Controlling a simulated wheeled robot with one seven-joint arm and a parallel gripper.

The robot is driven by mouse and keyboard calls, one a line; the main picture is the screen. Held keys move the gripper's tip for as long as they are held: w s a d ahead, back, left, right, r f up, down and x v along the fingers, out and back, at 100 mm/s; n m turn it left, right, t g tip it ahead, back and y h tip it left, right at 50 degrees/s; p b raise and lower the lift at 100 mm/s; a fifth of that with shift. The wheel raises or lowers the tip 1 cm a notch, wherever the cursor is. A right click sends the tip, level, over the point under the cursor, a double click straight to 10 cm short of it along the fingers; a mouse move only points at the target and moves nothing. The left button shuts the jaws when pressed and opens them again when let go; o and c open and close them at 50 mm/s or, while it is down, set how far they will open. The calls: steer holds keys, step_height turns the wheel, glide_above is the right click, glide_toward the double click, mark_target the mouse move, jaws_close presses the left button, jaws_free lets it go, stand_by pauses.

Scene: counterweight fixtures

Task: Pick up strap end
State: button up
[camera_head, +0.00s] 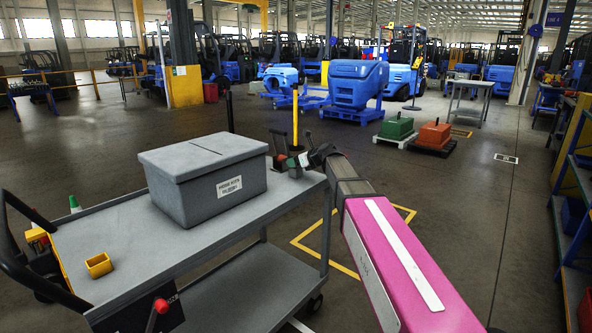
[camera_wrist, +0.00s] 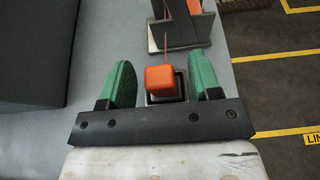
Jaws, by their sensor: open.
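An orange block (camera_wrist: 160,79), which looks like the strap end, sits in a dark square holder in the wrist view. A thin orange cord runs up from it to a dark stand (camera_wrist: 180,32) with an orange strip. My gripper (camera_wrist: 161,82) is open, with a green finger on each side of the block. Gaps show between the fingers and the block, so it is not gripped. In the head view my gripper (camera_head: 298,161) is at the far right corner of the grey cart (camera_head: 140,255), beside the upright dark stand (camera_head: 279,143). The block is too small there to make out clearly.
A grey lidded box (camera_head: 205,178) stands on the cart left of my gripper; its dark side (camera_wrist: 30,50) fills the wrist view's upper left. A yellow bin (camera_head: 99,265) sits at the cart's near left. Yellow-lined floor (camera_head: 400,215) lies right of the cart.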

steer(key=shift+a, duration=0.1)
jaws_close()
